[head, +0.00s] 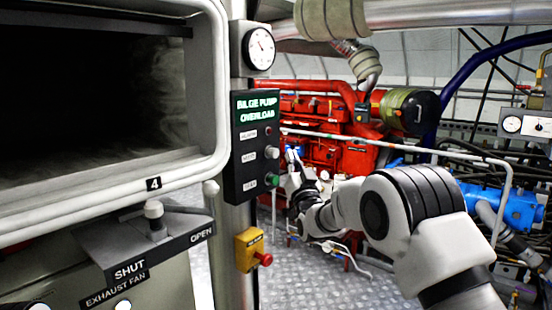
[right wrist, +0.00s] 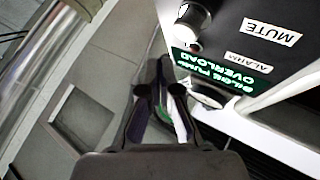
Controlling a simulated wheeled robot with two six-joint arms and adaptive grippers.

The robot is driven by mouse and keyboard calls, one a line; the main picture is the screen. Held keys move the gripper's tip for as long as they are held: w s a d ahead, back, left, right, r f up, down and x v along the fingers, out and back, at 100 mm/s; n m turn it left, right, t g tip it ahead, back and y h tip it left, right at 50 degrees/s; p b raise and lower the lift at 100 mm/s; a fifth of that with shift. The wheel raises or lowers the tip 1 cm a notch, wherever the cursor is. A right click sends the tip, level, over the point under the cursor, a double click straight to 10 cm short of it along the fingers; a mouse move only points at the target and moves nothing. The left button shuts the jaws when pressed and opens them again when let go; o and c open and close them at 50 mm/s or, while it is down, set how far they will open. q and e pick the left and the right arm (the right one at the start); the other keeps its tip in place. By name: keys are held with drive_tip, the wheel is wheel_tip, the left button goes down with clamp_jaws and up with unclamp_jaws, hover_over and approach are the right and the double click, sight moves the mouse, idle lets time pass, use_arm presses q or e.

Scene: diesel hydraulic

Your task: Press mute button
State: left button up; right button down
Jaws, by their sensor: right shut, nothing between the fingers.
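A black control panel (head: 253,150) on a grey post has a lit green "BILGE PUMP OVERLOAD" display (head: 257,105). Below the display are a small red alarm light (head: 268,131), the silver mute button (head: 272,152) and a green button (head: 272,180). In the right wrist view the panel is upside down at the upper right, with the MUTE label (right wrist: 272,31) and the silver button (right wrist: 190,22) near the top edge. My right gripper (head: 292,156) is shut and empty, just right of the panel. Its fingers (right wrist: 160,92) show apart from the button. My left gripper is not in view.
A round gauge (head: 259,48) is above the panel. A yellow box with a red knob (head: 264,259) is below it. An open exhaust hatch (head: 215,120) with a white frame lies left. A red engine (head: 320,140) and pipes stand behind my right arm.

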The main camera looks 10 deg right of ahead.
drive_tip(key=shift+s+d+b, duration=0.6)
drive_tip(key=shift+s+d, duration=0.3)
drive_tip(key=shift+s, duration=0.3)
drive_tip(key=shift+f, duration=0.1)
